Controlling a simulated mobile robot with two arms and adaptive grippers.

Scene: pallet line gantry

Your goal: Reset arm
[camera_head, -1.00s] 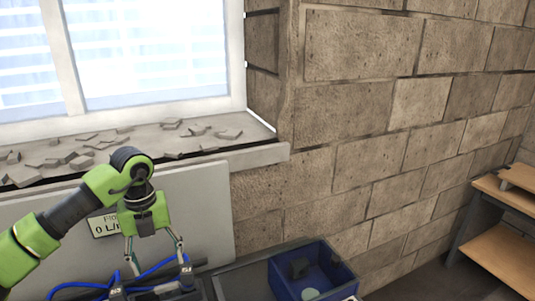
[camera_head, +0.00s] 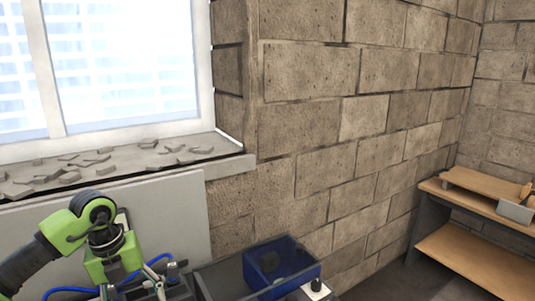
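My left arm comes in from the left, green and dark grey. My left gripper (camera_head: 130,284) points down at the bottom left, in front of the grey panel below the window. Its slim fingers appear spread apart, and no object shows between them. The fingertips are low in the frame among blue cables (camera_head: 75,291) and dark fixtures, so their ends are hard to make out. My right gripper is not in view.
A blue bin (camera_head: 303,275) with a dark item inside stands right of my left gripper, on a grey surface. A window ledge (camera_head: 215,150) holds loose stone pieces. A wooden shelf unit (camera_head: 470,258) stands at the right by the block wall.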

